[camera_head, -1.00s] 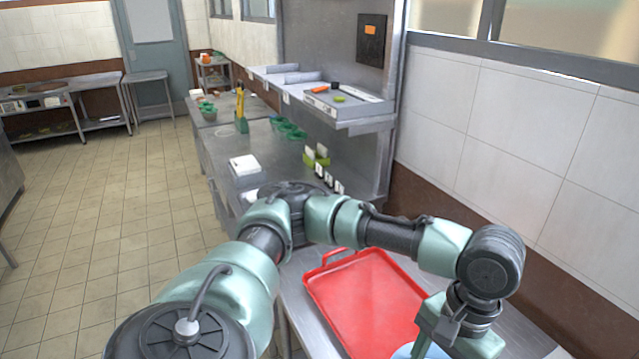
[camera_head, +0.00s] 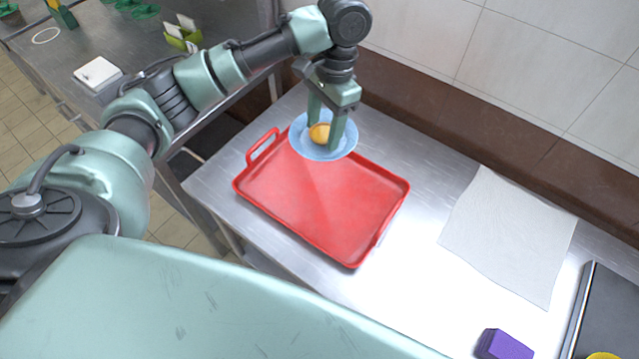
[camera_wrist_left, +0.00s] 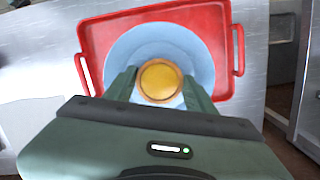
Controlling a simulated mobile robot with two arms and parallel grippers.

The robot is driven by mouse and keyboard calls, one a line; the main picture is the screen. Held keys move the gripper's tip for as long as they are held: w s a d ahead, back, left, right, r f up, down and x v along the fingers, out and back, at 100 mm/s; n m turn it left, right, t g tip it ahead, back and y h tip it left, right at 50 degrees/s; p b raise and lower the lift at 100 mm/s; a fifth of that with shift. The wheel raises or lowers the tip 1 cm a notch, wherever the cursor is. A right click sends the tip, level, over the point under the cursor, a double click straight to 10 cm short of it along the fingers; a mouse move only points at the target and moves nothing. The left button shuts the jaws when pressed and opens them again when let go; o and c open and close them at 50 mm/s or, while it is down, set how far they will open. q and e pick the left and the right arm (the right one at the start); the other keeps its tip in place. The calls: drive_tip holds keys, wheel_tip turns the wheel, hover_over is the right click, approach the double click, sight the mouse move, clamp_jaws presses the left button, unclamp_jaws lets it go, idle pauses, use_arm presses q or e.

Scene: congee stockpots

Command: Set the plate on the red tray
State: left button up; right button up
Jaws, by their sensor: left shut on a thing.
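The plate (camera_head: 345,147) is light blue and round, with a round yellow-orange item (camera_head: 319,134) at its middle. The plate appears raised over the back part of the red tray (camera_head: 330,210). In the left wrist view the plate (camera_wrist_left: 160,45) looks large against the red tray (camera_wrist_left: 228,60), between its two handles. My right gripper is not in view.
The tray lies on a steel table (camera_head: 400,275). A white cloth (camera_head: 510,235) lies to its right. A purple block (camera_head: 503,345) and a dark board (camera_head: 610,310) sit at the lower right. A brown-banded wall (camera_head: 450,115) runs behind the table.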

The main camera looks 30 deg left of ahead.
use_arm(q)
drive_tip(key=shift+w+a+f, duration=0.1)
drive_tip(key=shift+w+a, duration=0.05)
drive_tip(key=shift+a, duration=0.05)
drive_tip(key=shift+f+m, duration=0.3)
drive_tip(key=shift+f, duration=0.05)
drive_tip(key=b, duration=0.2)
hover_over(319, 191)
wheel_tip(319, 191, down, 6)
drive_tip(key=f, duration=0.2)
drive_tip(key=f+p, duration=0.1)
drive_tip(key=f, duration=0.5)
drive_tip(key=shift+w+d+f, duration=0.2)
drive_tip(key=shift+w+f, duration=0.05)
drive_tip(key=shift+w, duration=0.1)
drive_tip(key=shift+f+p, duration=0.4)
drive_tip(key=shift+f, duration=2.05)
drive_tip(key=o, duration=1.5)
drive_tip(key=shift+f, duration=0.1)
